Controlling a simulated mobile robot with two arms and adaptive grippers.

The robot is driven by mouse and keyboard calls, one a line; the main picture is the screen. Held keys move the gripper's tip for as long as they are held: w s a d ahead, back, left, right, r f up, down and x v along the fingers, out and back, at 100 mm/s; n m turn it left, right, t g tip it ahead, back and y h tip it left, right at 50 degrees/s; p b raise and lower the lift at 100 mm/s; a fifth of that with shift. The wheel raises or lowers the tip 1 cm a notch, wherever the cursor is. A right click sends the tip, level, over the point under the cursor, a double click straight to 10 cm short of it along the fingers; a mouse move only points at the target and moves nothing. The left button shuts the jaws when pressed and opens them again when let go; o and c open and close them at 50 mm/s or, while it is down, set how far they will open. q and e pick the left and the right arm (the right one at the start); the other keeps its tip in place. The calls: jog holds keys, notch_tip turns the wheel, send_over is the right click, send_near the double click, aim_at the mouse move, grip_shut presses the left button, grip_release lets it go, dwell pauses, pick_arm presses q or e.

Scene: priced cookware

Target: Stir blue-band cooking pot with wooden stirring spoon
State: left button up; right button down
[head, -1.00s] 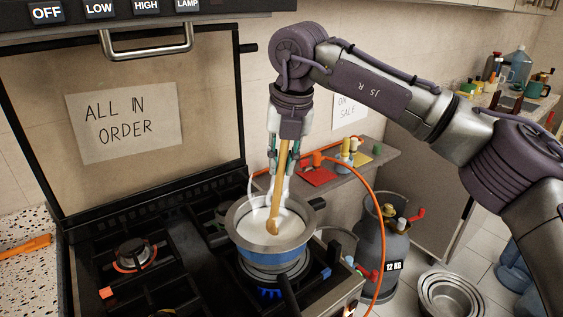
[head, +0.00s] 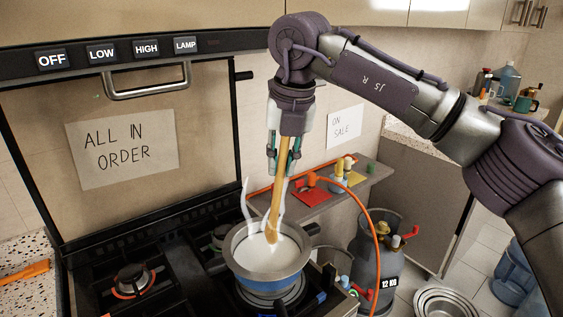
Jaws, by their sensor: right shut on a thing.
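The blue-band cooking pot (head: 270,283) stands on the front right burner of the stove. White liquid fills it and wisps of steam rise from it. My right gripper (head: 284,160) is above the pot, pointing down, shut on the wooden stirring spoon (head: 277,195). The spoon hangs nearly upright, its lower end over the white liquid; whether the tip touches the liquid is hard to tell. My left gripper is not in view.
The stove (head: 181,275) has other burners to the left. An orange hose (head: 370,220) curves right of the pot to a grey gas cylinder (head: 371,250). A narrow shelf (head: 372,177) with small items stands behind. Stacked metal bowls (head: 446,302) sit at lower right.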

jog(key=p+v, duration=0.2)
jog(key=v, duration=0.1)
jog(key=w+p+v, duration=0.1)
jog(key=p+v, duration=0.1)
jog(key=shift+a+r, duration=0.1)
jog(key=shift+a, duration=0.25)
dwell(0.4)
dwell(0.8)
